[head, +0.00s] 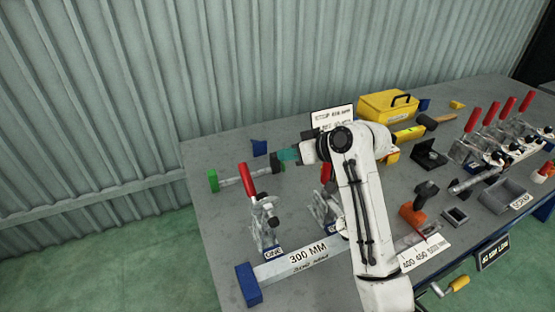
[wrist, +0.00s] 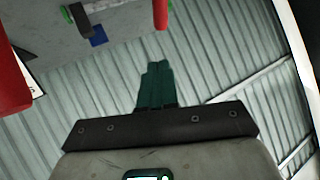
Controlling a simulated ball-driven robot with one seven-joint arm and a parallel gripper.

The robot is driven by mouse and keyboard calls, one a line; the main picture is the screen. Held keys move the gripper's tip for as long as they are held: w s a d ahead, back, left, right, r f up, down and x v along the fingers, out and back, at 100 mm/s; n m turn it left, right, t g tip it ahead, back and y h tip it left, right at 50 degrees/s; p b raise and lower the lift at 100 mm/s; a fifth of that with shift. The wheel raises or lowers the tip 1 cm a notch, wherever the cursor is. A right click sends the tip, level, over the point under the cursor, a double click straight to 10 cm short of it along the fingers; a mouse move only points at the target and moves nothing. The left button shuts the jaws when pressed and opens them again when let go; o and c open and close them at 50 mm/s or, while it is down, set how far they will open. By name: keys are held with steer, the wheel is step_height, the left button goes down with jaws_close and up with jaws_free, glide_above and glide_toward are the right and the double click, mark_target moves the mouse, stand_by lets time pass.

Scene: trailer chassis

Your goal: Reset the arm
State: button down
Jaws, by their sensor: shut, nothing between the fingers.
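My white arm reaches up over the grey workbench (head: 215,245) in the head view. My gripper (head: 284,155) has teal fingers and points left above the bench, behind a toggle clamp with a red handle (head: 246,181). In the wrist view my gripper (wrist: 157,82) has its teal fingers together with nothing between them. The corrugated wall (wrist: 215,60) fills most of the background there. My arm hides part of a second red-handled clamp (head: 326,172).
A bar with a green end (head: 213,181) lies near the gripper. A blue-ended rail labelled 300 MM (head: 305,256) lies in front. A yellow toolbox (head: 385,106), a hammer (head: 433,121) and several red-handled clamps stand right. A red handle (wrist: 10,85) is close in the wrist view.

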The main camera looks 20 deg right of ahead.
steer(key=s+a+f+m+g+h, duration=0.2)
steer(key=s+f+g+h, duration=0.1)
steer(key=s+f, duration=1.3)
steer(key=s+h, duration=0.1)
steer(key=s, duration=0.4)
steer(key=s+d+g+h, duration=0.1)
steer(key=s, duration=0.4)
steer(key=s+d+f+h, duration=0.1)
steer(key=s, duration=0.4)
steer(key=shift+s+m+g, duration=0.3)
steer(key=shift+s+m, duration=0.05)
steer(key=shift+m, duration=0.05)
steer(key=s+d+f+g, duration=0.1)
steer(key=s+f+g, duration=0.3)
steer(key=s, duration=0.7)
step_height(320, 180, down, 2)
steer(key=shift+d+f+m, duration=0.1)
steer(key=shift+d+m, duration=0.2)
